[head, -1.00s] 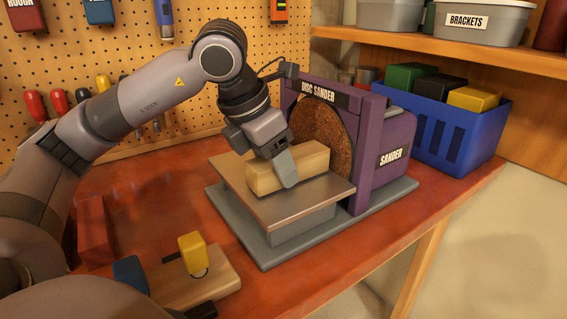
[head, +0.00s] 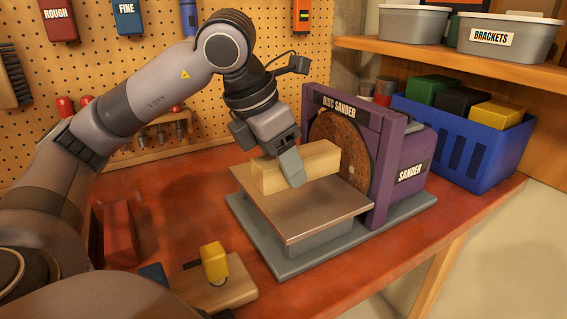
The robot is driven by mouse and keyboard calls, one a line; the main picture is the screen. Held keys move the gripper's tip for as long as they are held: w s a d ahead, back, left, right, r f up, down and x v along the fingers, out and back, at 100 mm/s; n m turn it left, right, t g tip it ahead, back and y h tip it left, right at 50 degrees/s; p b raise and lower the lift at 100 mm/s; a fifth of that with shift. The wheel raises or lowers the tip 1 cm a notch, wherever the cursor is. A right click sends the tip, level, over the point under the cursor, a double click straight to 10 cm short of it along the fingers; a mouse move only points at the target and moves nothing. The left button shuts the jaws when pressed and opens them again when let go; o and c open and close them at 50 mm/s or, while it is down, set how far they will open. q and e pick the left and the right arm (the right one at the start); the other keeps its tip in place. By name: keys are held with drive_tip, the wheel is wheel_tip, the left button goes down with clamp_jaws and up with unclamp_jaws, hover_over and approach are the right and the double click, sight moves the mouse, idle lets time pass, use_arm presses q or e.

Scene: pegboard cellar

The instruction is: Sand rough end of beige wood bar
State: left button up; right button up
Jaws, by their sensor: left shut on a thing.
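My left gripper (head: 292,165) is shut on the beige wood bar (head: 323,159), gripping it near the middle from above. The bar lies lengthwise toward the disc over the metal work table (head: 330,208) of the purple disc sander (head: 408,150). Its right end is close to the brown sanding disc (head: 355,137). I cannot tell whether it touches the disc, or whether the bar rests on the table. A small pale spot shows on the disc. The texture of the bar's end is not visible. My right gripper is not in view.
A wooden block with a yellow piece (head: 214,262) lies front left, near a dark red block (head: 120,235). ROUGH (head: 58,20) and FINE (head: 127,17) holders hang on the pegboard. The bench front right is clear.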

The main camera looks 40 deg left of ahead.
use_arm(q)
wheel_tip(320, 180, up, 4)
drive_tip(key=p, duration=0.2)
drive_tip(key=shift+p, duration=0.35)
drive_tip(key=shift+r+p, duration=0.7)
drive_tip(key=shift+r, duration=0.1)
